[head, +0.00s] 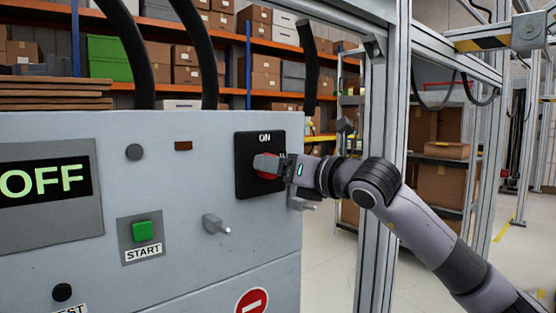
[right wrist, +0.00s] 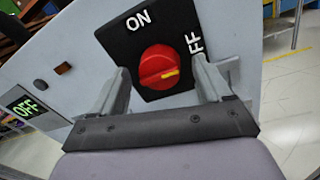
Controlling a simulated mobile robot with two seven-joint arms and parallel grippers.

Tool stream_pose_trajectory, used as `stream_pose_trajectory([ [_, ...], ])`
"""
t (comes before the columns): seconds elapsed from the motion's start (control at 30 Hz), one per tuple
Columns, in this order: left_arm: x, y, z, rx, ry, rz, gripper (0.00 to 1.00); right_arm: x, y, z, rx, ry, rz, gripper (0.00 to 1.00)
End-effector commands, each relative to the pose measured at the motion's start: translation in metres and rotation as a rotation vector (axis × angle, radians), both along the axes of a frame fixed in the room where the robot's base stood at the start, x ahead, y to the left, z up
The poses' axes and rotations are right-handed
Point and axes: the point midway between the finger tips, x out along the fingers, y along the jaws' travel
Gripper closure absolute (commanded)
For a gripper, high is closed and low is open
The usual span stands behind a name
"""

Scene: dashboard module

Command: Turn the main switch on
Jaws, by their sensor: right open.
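The main switch is a red round knob on a black plate (head: 244,150) marked ON at the top, on the right part of the grey panel. In the right wrist view the red knob (right wrist: 158,67) shows in full, with its yellow mark pointing toward the OFF label. My right gripper (head: 268,166) is at the knob and hides most of it in the head view. In the right wrist view its two fingers (right wrist: 160,85) are apart, one on each side of the knob. Whether they touch it cannot be told. A display (head: 44,182) reads OFF. My left gripper is not in view.
The panel also has a green START button (head: 142,231), a grey peg (head: 215,224) below the switch and a red sign (head: 252,301). A metal frame post (head: 377,130) stands right of the panel, close to my right arm. Shelves with boxes stand behind.

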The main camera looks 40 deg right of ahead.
Motion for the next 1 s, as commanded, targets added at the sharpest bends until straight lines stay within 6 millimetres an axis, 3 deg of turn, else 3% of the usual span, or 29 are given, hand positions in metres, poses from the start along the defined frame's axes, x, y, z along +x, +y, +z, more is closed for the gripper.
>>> stream_pose_trajectory([
  [0.37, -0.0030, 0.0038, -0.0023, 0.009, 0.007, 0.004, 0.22, 0.0085, 0.0017, -0.0005, -0.002, -0.001, 0.001, 0.22],
  [0.57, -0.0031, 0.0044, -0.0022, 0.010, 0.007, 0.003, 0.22, 0.0084, 0.0018, -0.0007, -0.001, 0.000, 0.001, 0.79],
  [1.0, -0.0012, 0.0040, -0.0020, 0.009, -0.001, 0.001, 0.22, 0.0082, 0.0024, -0.0017, -0.077, -0.005, 0.003, 0.78],
])
